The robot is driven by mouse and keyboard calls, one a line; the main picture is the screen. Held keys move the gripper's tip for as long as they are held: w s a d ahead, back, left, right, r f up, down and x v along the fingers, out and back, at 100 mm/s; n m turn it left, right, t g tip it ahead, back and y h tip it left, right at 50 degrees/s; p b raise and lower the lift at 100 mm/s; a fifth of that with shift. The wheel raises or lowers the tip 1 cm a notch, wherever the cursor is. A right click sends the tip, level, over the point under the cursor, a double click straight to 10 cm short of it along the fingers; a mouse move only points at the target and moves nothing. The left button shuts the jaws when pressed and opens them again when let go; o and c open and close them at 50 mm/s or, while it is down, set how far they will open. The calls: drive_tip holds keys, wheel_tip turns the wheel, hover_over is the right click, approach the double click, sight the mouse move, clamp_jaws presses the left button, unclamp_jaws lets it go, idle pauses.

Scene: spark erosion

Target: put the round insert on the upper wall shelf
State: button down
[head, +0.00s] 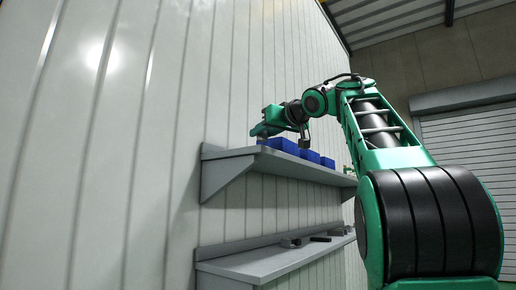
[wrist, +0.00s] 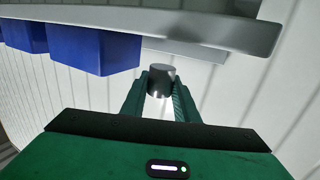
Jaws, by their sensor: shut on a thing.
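The round insert (wrist: 160,78) is a small grey cylinder, seen in the wrist view between the green fingers of my gripper (wrist: 159,95). My gripper is shut on it. In the head view my gripper (head: 264,130) is at the upper wall shelf (head: 230,153), near its left end and beside the blue bins. The insert cannot be made out there. The grey shelf also shows across the top of the wrist view (wrist: 225,30). I cannot tell whether the insert touches the shelf.
Several blue bins (head: 284,146) stand in a row on the upper shelf; one is close to the left of my gripper in the wrist view (wrist: 95,48). A lower shelf (head: 265,262) holds a grey block (head: 291,242) and a dark item (head: 320,239).

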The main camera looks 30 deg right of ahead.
sight(263, 141)
drive_tip(key=shift+f, duration=1.75)
drive_tip(key=c, duration=1.4)
unclamp_jaws()
drive_tip(key=shift+d, duration=0.1)
drive_tip(key=s, duration=1.2)
drive_tip(key=shift+a+r, duration=0.3)
